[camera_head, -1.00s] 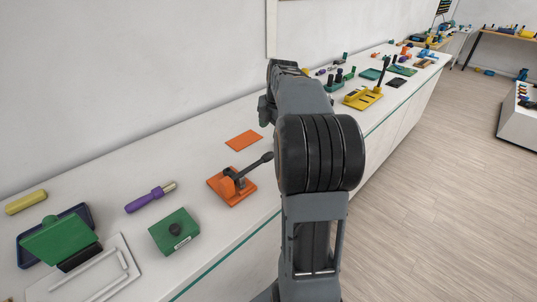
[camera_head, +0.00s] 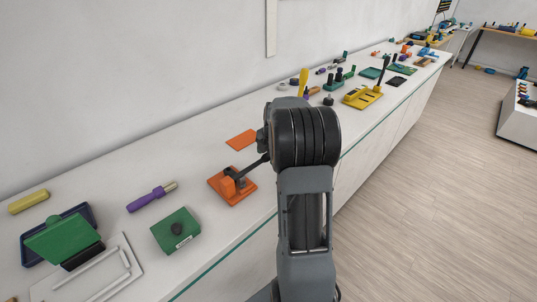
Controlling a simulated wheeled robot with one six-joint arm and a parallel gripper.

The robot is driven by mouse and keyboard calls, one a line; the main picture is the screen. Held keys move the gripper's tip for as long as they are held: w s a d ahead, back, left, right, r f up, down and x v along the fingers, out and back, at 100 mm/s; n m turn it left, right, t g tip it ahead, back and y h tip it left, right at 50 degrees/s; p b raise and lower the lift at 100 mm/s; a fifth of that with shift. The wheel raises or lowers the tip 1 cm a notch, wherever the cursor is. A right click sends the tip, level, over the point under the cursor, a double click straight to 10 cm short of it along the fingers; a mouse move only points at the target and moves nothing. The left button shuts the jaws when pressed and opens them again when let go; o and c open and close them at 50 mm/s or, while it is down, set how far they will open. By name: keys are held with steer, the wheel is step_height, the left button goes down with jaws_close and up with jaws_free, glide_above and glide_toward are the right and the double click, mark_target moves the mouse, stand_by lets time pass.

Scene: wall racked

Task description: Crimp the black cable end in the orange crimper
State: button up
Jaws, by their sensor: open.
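The orange crimper (camera_head: 233,187) sits on the white counter, left of my arm. Its dark lever slants up to the right, and the lever's end meets the outline of my arm; I cannot tell whether they touch. My arm stands at the middle of the view and hides the counter behind it. My gripper is hidden behind the arm. I cannot make out the black cable end.
A flat orange plate (camera_head: 242,139) lies behind the crimper. A green box (camera_head: 176,231), a purple-handled tool (camera_head: 152,197) and a green-lidded blue tray (camera_head: 28,254) lie to the left. A yellow fixture (camera_head: 363,98) stands farther along the counter. Counter between crimper and green box is clear.

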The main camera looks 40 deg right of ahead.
steer(key=shift+f, duration=0.25)
jaws_close()
stand_by(0.5)
